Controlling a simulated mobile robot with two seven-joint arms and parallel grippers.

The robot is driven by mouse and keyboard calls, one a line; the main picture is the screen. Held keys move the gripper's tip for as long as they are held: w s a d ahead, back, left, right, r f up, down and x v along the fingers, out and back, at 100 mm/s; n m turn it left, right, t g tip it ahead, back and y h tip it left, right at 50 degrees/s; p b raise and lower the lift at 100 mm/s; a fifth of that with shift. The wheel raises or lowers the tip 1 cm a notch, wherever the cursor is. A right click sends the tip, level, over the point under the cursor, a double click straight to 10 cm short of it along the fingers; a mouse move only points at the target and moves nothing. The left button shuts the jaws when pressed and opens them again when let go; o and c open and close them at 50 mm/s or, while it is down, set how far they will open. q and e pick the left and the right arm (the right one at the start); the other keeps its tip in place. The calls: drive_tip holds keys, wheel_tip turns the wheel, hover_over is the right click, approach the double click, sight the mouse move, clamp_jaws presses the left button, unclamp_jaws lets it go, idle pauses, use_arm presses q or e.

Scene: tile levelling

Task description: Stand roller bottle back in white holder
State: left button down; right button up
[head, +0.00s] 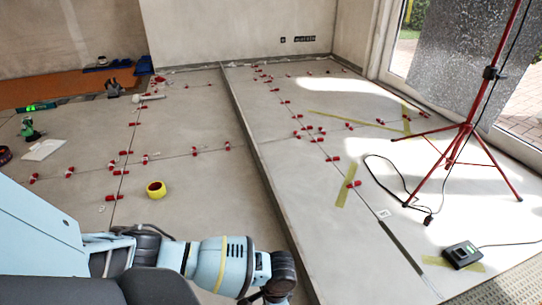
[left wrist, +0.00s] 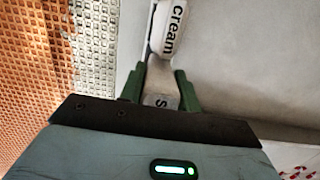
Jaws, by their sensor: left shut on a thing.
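In the left wrist view my left gripper (left wrist: 160,75) has its green fingers shut on a white and grey bottle-like thing, which I take for the roller bottle (left wrist: 168,32). Dark lettering on it reads "cream", with an "s" on the part between the fingers. Its far end runs out of the top of the picture. In the head view my left arm crosses the lower left, and I cannot make out its fingers or the bottle there. I cannot make out a white holder in either view. My right gripper is not in view.
Red tile clips (head: 145,159) stand along the floor joints. A raised floor edge (head: 262,170) runs down the middle. A red tripod (head: 466,128) stands right. Orange mesh (left wrist: 30,75) shows left in the wrist view.

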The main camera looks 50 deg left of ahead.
use_arm(q)
wheel_tip(320, 180, down, 2)
drive_tip(key=shift+w+b, duration=0.1)
drive_tip(key=shift+b, duration=0.2)
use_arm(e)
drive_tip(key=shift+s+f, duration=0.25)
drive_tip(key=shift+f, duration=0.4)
use_arm(q)
drive_tip(key=shift+f, duration=0.35)
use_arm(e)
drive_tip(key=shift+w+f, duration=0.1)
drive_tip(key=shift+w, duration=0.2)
use_arm(q)
drive_tip(key=shift+f, duration=0.25)
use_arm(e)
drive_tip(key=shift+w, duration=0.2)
use_arm(q)
drive_tip(key=c, duration=1)
unclamp_jaws()
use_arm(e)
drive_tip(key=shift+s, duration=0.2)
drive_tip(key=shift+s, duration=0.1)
